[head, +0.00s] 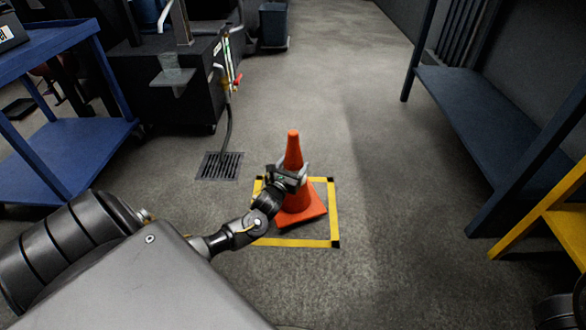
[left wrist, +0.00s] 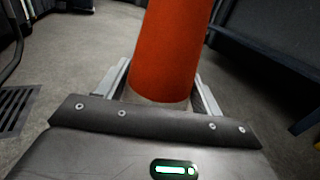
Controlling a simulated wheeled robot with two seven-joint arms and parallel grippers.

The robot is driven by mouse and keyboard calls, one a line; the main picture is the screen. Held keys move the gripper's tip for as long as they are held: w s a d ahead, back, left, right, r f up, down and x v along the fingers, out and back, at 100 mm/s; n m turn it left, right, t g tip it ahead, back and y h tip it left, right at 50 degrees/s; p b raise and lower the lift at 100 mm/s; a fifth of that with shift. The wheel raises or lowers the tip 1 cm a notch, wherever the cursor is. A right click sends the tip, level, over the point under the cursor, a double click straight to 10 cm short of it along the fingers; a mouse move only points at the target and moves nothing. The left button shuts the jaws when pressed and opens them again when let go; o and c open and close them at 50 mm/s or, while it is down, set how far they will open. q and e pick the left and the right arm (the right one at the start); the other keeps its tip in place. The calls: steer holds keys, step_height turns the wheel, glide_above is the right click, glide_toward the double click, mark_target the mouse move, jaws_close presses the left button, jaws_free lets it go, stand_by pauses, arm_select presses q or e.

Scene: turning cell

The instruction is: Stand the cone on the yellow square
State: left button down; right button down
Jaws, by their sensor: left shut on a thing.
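The orange cone (head: 293,152) is upright, with its square base inside the yellow square's outline in the head view. The yellow square (head: 296,243) is a taped outline on the floor with dark corners. My left gripper (head: 292,172) is shut on the cone's body, about midway up. In the left wrist view the cone (left wrist: 168,50) stands between the two fingers of the left gripper (left wrist: 165,90). The head view does not show clearly whether the base touches the floor. My right gripper is not in view.
A floor drain (head: 220,166) lies left of the square. A blue table (head: 75,150) stands at the left, and a dark blue shelf (head: 480,110) and a yellow frame (head: 550,215) at the right. A grey bin (head: 273,24) stands at the back. The floor behind the square is clear.

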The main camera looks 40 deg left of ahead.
arm_select(q)
step_height(320, 180, down, 3)
steer(key=shift+r+b, duration=0.1)
steer(key=shift+b, duration=0.9)
steer(key=shift+r, duration=0.1)
steer(key=shift+c, duration=1.3)
jaws_free()
steer(key=shift+d, duration=0.1)
